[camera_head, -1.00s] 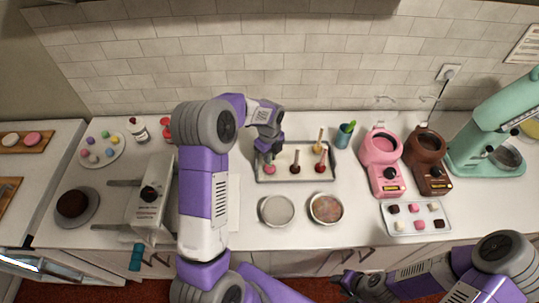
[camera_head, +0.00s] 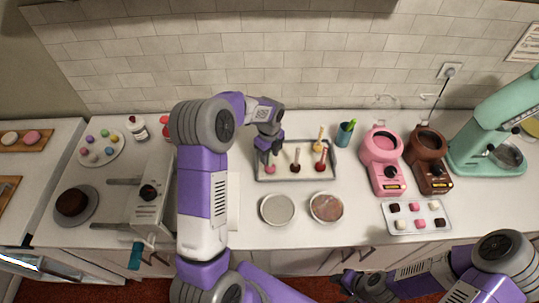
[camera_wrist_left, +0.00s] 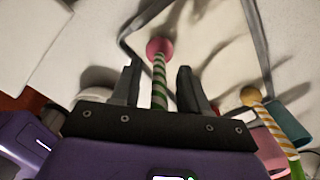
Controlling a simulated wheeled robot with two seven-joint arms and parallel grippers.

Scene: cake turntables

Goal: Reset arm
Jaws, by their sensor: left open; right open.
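My left gripper (camera_head: 268,153) is over the left end of the metal tray (camera_head: 300,179). In the left wrist view its two fingers (camera_wrist_left: 157,86) are apart, with the green-striped stick (camera_wrist_left: 159,82) of a pink cake pop between them. The pink pop's head (camera_wrist_left: 160,48) lies beyond the fingertips, and it also shows on the tray in the head view (camera_head: 269,169). Other pops on the tray are a dark one (camera_head: 295,168), a red one (camera_head: 320,167) and a tan one (camera_head: 319,147). My right gripper (camera_head: 350,283) is open and empty at the lower front, off the counter.
Two round bowls (camera_head: 277,209) (camera_head: 326,207) stand in front of the tray. A green-blue cup (camera_head: 345,134), pink melter (camera_head: 383,160), brown melter (camera_head: 427,160) and mint mixer (camera_head: 490,125) are to the right. A sweets tray (camera_head: 415,232) is at the front right. My left arm hides part of the counter.

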